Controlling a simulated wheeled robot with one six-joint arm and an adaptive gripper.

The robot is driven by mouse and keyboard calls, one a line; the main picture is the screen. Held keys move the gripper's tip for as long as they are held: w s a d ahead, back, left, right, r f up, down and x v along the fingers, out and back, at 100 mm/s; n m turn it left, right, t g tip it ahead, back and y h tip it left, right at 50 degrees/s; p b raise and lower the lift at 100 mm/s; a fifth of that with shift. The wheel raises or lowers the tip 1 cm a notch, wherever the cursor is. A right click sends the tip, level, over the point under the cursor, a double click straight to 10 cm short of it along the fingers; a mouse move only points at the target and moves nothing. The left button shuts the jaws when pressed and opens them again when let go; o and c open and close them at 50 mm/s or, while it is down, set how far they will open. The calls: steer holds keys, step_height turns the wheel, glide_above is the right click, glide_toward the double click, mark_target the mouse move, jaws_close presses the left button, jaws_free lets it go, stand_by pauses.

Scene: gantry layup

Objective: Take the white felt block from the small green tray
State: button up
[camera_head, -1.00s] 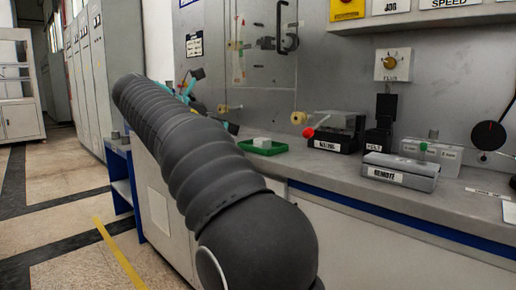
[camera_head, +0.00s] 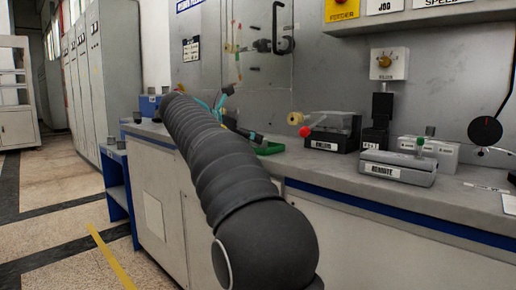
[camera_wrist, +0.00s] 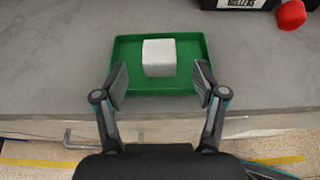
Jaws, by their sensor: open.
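The white felt block (camera_wrist: 159,58) sits in the small green tray (camera_wrist: 160,88) in the wrist view, a little behind the middle of the tray. My gripper (camera_wrist: 161,80) is open and empty, its two fingers over the left and right sides of the tray. The block lies between and slightly beyond the fingertips, with a gap on each side. In the head view only the right part of the green tray (camera_head: 270,148) shows beside my gripper (camera_head: 240,130). My arm and gripper hide the block there.
The tray stands on a grey counter (camera_wrist: 60,70) near its front edge. A black box labelled ROLLERS (camera_wrist: 240,3) with a red knob (camera_wrist: 291,14) is at the back right. A grey box labelled REMOTE (camera_head: 398,170) stands farther right along the counter.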

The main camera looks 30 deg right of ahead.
steer(key=x, duration=0.2)
steer(key=shift+w+d+f, duration=0.15)
steer(key=shift+d, duration=0.2)
steer(key=c, duration=0.9)
